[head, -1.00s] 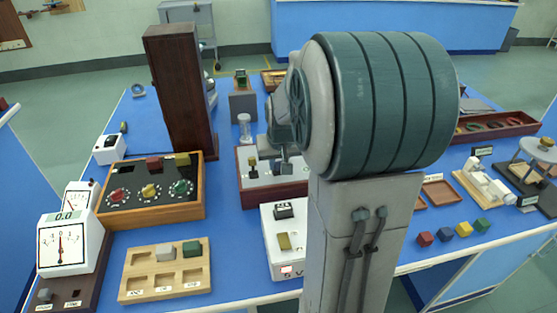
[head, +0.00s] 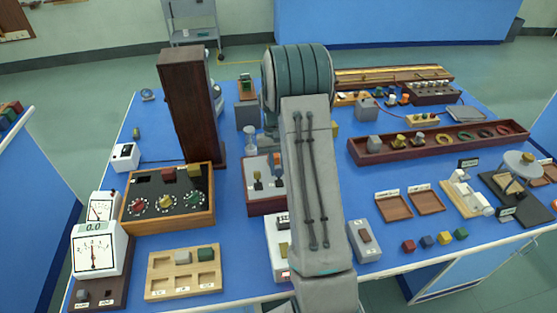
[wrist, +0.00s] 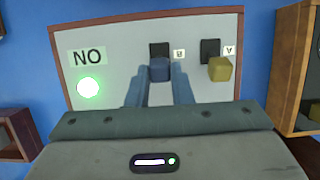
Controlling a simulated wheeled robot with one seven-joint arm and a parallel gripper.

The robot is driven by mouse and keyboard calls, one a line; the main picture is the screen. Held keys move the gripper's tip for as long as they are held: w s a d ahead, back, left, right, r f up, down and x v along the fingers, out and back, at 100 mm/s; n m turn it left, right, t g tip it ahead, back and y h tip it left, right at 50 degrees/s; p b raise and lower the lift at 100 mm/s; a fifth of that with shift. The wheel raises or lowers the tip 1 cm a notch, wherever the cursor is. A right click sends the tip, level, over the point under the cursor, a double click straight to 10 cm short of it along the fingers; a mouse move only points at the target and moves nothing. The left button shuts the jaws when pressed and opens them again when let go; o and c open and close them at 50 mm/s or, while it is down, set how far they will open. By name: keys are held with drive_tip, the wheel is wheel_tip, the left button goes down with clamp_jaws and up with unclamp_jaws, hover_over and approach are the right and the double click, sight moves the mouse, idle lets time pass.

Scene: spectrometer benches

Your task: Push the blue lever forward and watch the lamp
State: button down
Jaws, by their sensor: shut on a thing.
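The blue lever (wrist: 159,70) stands in a dark slot on a pale panel (wrist: 130,52) with a brown rim in the wrist view. My gripper (wrist: 159,78) is shut on the blue lever, one finger on each side. A yellow lever (wrist: 220,69) is to its right, beside a letter tag. In the head view the lever box (head: 265,201) is partly hidden by my arm, and my fingers cannot be made out.
A tall dark wooden column (head: 186,105) stands behind a wooden knob box (head: 168,212). A white meter (head: 97,255) stands front left. A shallow sorting tray (head: 184,291) lies at the front. Small coloured cubes (head: 427,241) and brown trays (head: 427,201) are to the right.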

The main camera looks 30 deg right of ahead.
drive_tip(key=shift+w+d+g+p, duration=0.1)
drive_tip(key=shift+w+g+p, duration=0.25)
drive_tip(key=shift+g+p, duration=0.2)
drive_tip(key=shift+f, duration=0.1)
drive_tip(key=c, duration=1.3)
unclamp_jaws()
drive_tip(key=shift+w, duration=0.1)
drive_tip(key=v, duration=0.4)
drive_tip(key=b+v, duration=0.1)
drive_tip(key=v, duration=0.8)
drive_tip(key=shift+w+d+r+b, duration=0.2)
drive_tip(key=shift+w+d+b, duration=0.1)
drive_tip(key=shift+b, duration=0.05)
